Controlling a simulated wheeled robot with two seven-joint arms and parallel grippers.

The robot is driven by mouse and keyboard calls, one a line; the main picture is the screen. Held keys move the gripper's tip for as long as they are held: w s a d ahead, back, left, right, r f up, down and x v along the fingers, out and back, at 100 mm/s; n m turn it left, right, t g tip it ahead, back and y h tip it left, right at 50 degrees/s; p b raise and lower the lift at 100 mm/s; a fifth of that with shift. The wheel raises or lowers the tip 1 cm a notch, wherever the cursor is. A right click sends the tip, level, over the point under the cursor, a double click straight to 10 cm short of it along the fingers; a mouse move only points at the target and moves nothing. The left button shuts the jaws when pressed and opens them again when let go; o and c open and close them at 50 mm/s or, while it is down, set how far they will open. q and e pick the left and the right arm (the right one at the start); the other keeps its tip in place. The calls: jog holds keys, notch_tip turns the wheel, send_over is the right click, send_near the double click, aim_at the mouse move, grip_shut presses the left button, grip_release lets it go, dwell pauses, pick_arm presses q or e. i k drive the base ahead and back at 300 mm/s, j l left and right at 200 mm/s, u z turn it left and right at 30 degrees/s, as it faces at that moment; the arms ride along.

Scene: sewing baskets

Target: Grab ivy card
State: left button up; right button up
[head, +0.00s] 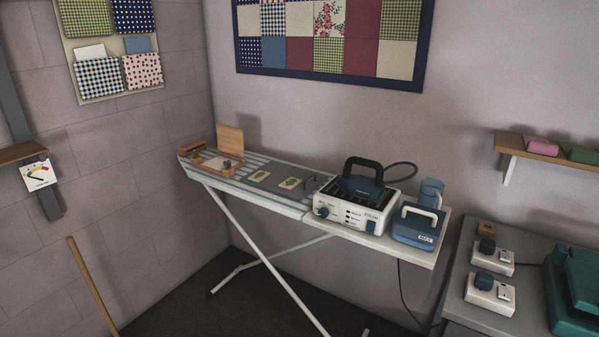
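The left card (259,176) bears a small greenish motif. The right card (290,183) bears a larger green leafy motif. The pictures are too small to tell for certain which one shows ivy. Neither of my grippers is in view.
An open wooden box (230,140) stands at the board's left end. A white and blue steam iron station (355,213), a blue-grey tank (416,228) and a jug (431,192) crowd the right end. A grey table with switch boxes (490,292) stands at right.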

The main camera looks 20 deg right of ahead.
aim_at(291, 182)
jog(key=i+j+z, duration=0.1)
jog(key=i+z, duration=0.3)
jog(key=i+j+z, duration=0.15)
jog(key=z, duration=0.3)
jog(key=i+j+z, duration=0.5)
jog(key=j+z, duration=0.15)
jog(key=z, duration=0.15)
jog(key=i+j+z, duration=0.1)
jog(key=j+z, duration=0.3)
